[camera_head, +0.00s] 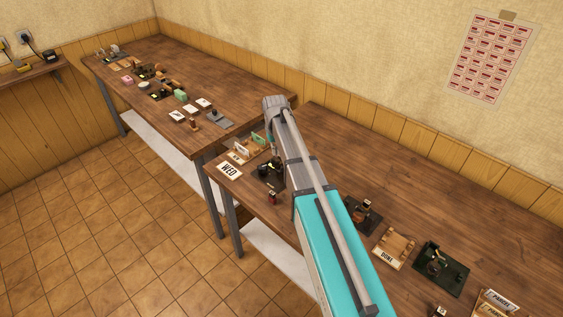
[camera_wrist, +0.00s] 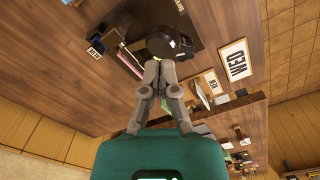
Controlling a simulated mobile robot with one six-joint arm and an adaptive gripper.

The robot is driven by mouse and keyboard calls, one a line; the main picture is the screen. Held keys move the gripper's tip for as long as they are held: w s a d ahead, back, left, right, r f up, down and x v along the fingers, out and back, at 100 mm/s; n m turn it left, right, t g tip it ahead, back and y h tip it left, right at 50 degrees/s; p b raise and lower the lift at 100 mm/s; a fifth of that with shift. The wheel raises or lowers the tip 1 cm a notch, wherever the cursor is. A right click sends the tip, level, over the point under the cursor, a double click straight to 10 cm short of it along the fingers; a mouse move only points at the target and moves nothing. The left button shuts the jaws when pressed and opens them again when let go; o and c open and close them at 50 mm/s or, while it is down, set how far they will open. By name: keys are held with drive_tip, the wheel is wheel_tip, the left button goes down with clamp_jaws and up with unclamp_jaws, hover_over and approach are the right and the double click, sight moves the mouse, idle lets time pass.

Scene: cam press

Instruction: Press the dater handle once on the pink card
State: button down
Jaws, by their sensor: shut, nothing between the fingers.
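A dark stamping device on a black base stands on the near table under my arm; its base (camera_head: 262,181) shows in the head view. In the wrist view its round black knob (camera_wrist: 161,42) is right at my fingertips, over the black base (camera_wrist: 200,14). I cannot tell whether the fingers touch the knob. My gripper (camera_wrist: 160,64) is shut and empty, pointing at the knob. A thin pink strip (camera_wrist: 124,54) shows beside the base in the wrist view; whether it is the pink card is unclear. The device's lower part is mostly hidden by the knob and fingers.
A WED card (camera_head: 229,170) lies left of the device; it also shows in the wrist view (camera_wrist: 235,63). A card rack (camera_head: 240,153) stands behind it. A small dark red item (camera_head: 272,198) stands in front. A DONE tray (camera_head: 388,256) and another dark device (camera_head: 436,266) are to the right.

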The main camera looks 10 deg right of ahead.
sight(276, 159)
drive_tip(key=shift+f+b, duration=2.55)
idle(0.5)
drive_tip(key=shift+r+p, duration=2.4)
drive_tip(key=shift+p, duration=0.05)
idle(0.6)
drive_tip(key=shift+r+p, duration=2.35)
drive_tip(key=shift+r, duration=0.05)
